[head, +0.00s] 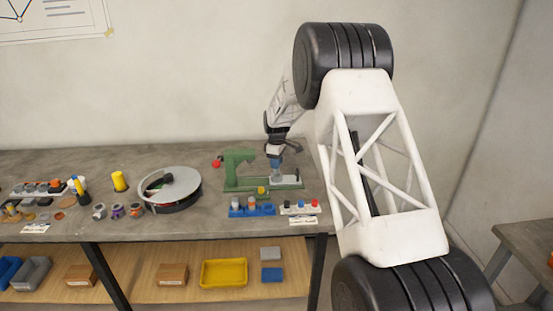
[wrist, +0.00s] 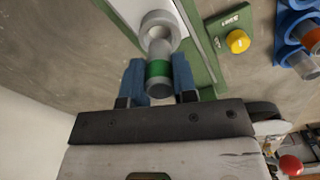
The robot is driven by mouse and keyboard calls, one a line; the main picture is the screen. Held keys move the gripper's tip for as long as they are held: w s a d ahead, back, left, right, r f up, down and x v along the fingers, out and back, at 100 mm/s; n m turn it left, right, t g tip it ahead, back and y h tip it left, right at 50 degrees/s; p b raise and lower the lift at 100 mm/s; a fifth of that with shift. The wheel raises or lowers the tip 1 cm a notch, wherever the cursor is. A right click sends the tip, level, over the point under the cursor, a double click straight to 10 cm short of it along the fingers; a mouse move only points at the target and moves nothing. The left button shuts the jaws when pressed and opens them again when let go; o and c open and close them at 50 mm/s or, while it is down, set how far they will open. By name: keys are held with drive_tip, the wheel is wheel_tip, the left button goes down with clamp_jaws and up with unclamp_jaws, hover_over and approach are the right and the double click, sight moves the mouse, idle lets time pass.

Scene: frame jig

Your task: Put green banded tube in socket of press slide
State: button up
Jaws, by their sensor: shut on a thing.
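The grey tube with a green band (wrist: 158,69) sits between the blue fingers of my gripper (wrist: 158,82) in the wrist view. My gripper is shut on it. The tube's far end overlaps the light grey ring-shaped socket (wrist: 158,19) on the pale press slide (wrist: 132,12). I cannot tell whether the end is inside the socket or just in front of it. In the head view my gripper (head: 276,162) is low over the slide of the green press (head: 238,158), and the tube is too small to make out clearly.
A yellow button (wrist: 238,41) is on the green base beside the slide. A blue rack (wrist: 283,24) with tubes stands to its right. In the head view a white rack (head: 300,209) is in front of the press, and a round turntable (head: 185,185) stands left.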

drive_tip(key=shift+f, duration=0.45)
drive_tip(key=shift+f, duration=1.5)
idle(1.4)
drive_tip(key=o, duration=1)
drive_tip(key=shift+o, duration=0.8)
drive_tip(key=shift+r, duration=0.25)
drive_tip(key=shift+r, duration=0.45)
drive_tip(key=shift+r, duration=0.2)
drive_tip(key=shift+r, duration=3.35)
